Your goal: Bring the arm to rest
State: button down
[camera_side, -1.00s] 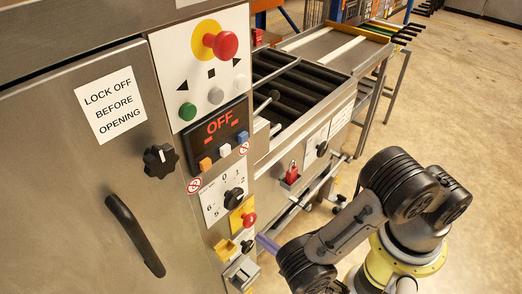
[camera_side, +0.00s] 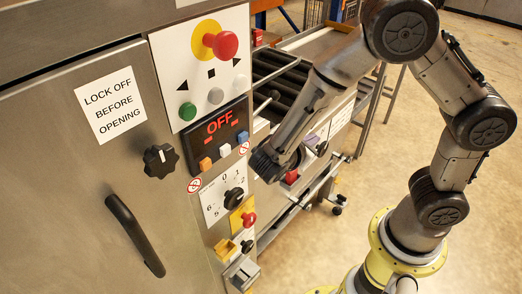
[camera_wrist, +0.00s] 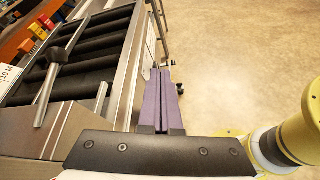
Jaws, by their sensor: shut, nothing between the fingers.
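My gripper (camera_wrist: 163,72) shows in the wrist view as two purple fingers closed side by side with nothing between them. They point out over the floor, just right of the roller conveyor's side in that picture. In the side view my arm is raised and bent over, with its wrist end hanging in front of the conveyor, close to the control panel. The gripper is mostly hidden behind the wrist there. Whether it touches anything cannot be told.
The steel machine has a panel with an OFF display (camera_side: 219,123), a red stop button (camera_side: 225,44) and a black door handle (camera_side: 134,235). The roller conveyor (camera_wrist: 88,72) lies beside my fingers. Open floor (camera_wrist: 245,75) lies to the right.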

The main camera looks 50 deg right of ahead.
jog(key=s+a+r+m+t+y, duration=0.3)
jog(key=s+r+m+y, duration=0.9)
jog(key=m, duration=0.3)
jog(key=shift+s+t+y, duration=0.4)
jog(key=shift+s+y, duration=0.05)
jog(key=shift+y, duration=0.05)
